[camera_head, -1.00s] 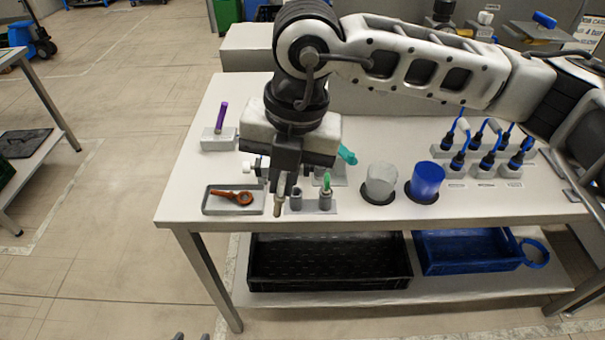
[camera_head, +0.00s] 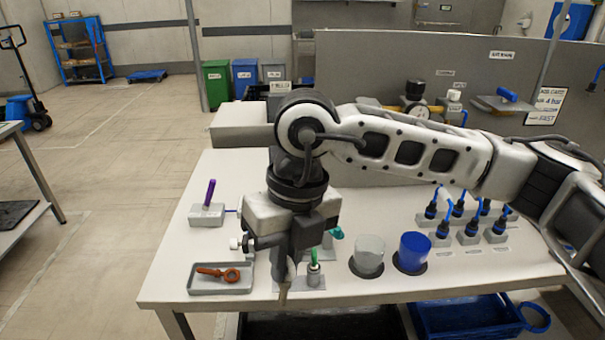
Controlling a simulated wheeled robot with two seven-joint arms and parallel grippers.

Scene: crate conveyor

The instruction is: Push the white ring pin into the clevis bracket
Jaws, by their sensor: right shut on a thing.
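My right gripper (camera_head: 284,287) points down near the front edge of the table, between the grey tray and the green-topped fixture. Its fingers are close together around a slim beige-tipped piece; most of this piece is hidden, so I cannot tell what it is. A white knob-like part (camera_head: 235,243), possibly the white ring pin, shows left of the gripper, beside a dark bracket-like piece (camera_head: 250,243). The gripper covers their right side. I cannot tell whether the white part sits in the bracket. My left gripper is not in view.
A grey tray (camera_head: 197,290) holds an orange ring-ended part (camera_head: 231,274). A block with a purple handle (camera_head: 209,193) stands behind it. A green-topped fixture (camera_head: 314,258), a clear cup (camera_head: 369,255) and a blue cup (camera_head: 412,251) stand right of the gripper. Several blue-cabled plugs (camera_head: 443,229) are farther right.

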